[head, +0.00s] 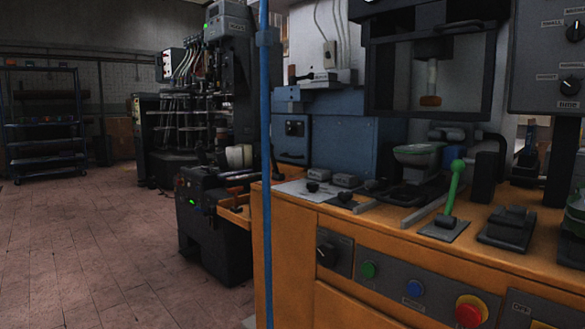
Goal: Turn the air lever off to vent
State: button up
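A lever with a bright green handle (453,187) stands on a small grey plate (443,228) on top of the orange machine bench. Its handle leans slightly to the right at the top. I cannot read a label by it, so I cannot tell whether it is the air lever. At the bottom right a dark panel (530,308) carries the word OFF and is cut off by the picture's edge; any lever on it is hardly in view. My gripper is not in view.
The orange bench (390,248) fills the right side, with a black knob (326,253), green button (369,269), blue button (415,288) and red button (470,312) on its front. A blue vertical pipe (266,120) stands at its left corner. Tiled floor (90,240) is clear at left.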

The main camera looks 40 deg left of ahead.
aim_at(272, 159)
jog(key=u, duration=1.8)
jog(key=i+j+z, duration=0.15)
jog(key=i+j, duration=0.15)
jog(key=i+j+z, duration=0.35)
jog(key=i+j, duration=0.2)
jog(key=j, duration=0.25)
jog(key=i+j+z, duration=0.15)
jog(key=j, duration=0.3)
jog(key=i, duration=0.1)
